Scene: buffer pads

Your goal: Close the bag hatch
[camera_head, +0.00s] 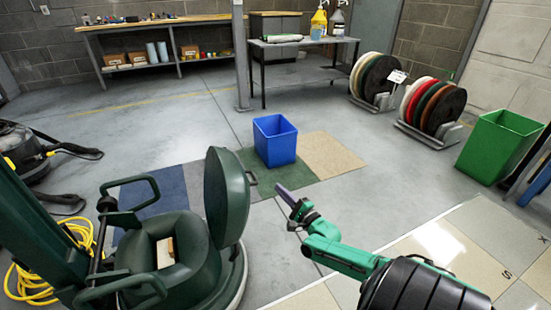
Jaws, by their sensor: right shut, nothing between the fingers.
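The bag hatch (227,195) is a dark green round lid on the green floor machine (180,262). It stands open, about upright, at the right side of the machine's round opening. A pale brown thing (165,252) shows inside the opening. My right gripper (284,194) is shut and empty. It is to the right of the hatch at about its mid height, with a visible gap in the picture between them. My left gripper is not in view.
A blue bin (275,140) stands on carpet squares behind the hatch. A green bin (499,147) and racks of round pads (433,108) are at the right. A yellow cord (35,280) and a black vacuum (22,150) are at the left. Tiled floor on the right is clear.

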